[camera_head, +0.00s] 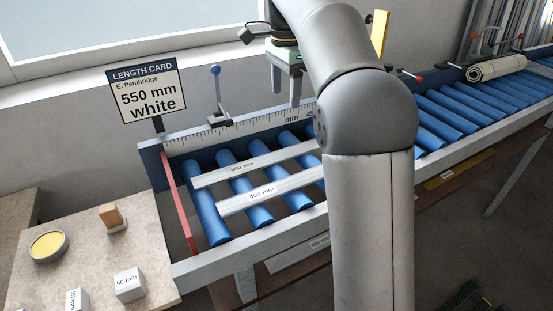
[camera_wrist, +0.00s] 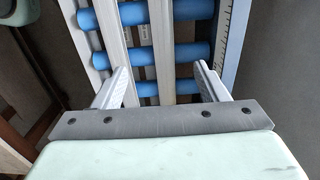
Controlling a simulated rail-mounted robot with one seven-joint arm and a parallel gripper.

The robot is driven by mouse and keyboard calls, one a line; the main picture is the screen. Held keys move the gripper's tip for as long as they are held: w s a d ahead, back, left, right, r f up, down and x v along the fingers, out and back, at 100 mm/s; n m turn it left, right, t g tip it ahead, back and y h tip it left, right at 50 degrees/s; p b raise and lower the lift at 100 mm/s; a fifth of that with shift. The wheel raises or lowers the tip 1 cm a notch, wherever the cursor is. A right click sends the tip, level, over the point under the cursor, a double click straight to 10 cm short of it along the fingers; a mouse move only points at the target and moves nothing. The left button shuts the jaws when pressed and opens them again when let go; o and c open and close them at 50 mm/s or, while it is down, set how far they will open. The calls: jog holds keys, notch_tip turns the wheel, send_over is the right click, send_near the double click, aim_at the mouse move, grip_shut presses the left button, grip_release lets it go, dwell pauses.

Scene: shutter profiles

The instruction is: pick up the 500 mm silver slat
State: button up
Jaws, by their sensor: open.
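The 500 mm slat (camera_head: 242,167), pale silver-white with a printed label, lies across the blue rollers in the head view, nearer the ruler fence. The similar 450 mm slat (camera_head: 262,195) lies in front of it. Their right ends are hidden behind my arm. My gripper (camera_head: 285,88) is open and empty, raised above the rollers. In the wrist view, my gripper's fingers (camera_wrist: 162,70) straddle the line of the slat nearer the ruler (camera_wrist: 160,35), apparently the 500 mm one. The other slat (camera_wrist: 122,35) runs under the left finger.
The ruler fence (camera_head: 240,126) runs behind the rollers; a red end stop (camera_head: 180,203) stands at their left. A card (camera_head: 147,93) reads 550 mm white. Blocks (camera_head: 129,284) and a yellow-topped tin (camera_head: 48,246) sit on the left bench. A roll (camera_head: 497,68) lies at the far right.

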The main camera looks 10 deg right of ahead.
send_over(284, 153)
jog(key=f, duration=1.1)
jog(key=shift+s, duration=0.3)
jog(key=shift+w+f, duration=0.15)
jog(key=shift+f, duration=1.3)
jog(key=shift+w+f, duration=0.15)
jog(key=shift+f, duration=1.3)
jog(key=c, duration=1.1)
